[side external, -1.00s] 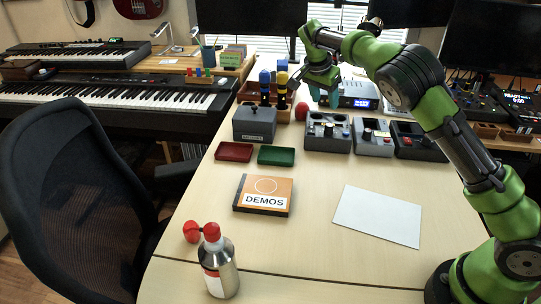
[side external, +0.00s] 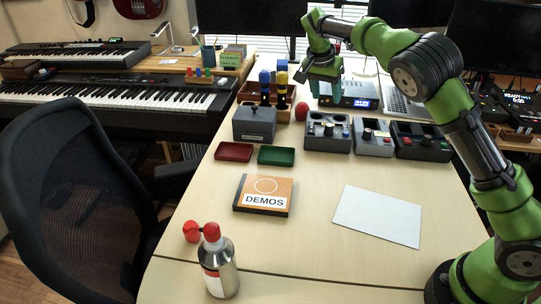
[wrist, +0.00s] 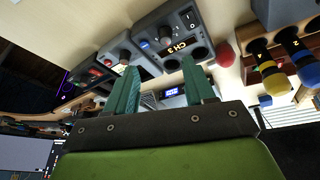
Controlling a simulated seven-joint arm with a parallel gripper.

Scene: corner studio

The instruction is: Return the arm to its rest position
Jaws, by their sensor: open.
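My gripper (side external: 327,92) is at the far side of the table, above and behind the row of grey boxes, with its teal fingers pointing down. In the wrist view my gripper (wrist: 160,90) shows two teal fingers spread apart with nothing between them. A grey box with knobs (side external: 328,131) stands just in front of it, and the same box labelled CH 3 shows in the wrist view (wrist: 180,42). A device with a blue display (side external: 349,96) is behind the fingers. The gripper appears apart from these things.
A red ball (side external: 301,111) and a wooden crate with microphones (side external: 268,97) stand to the left.

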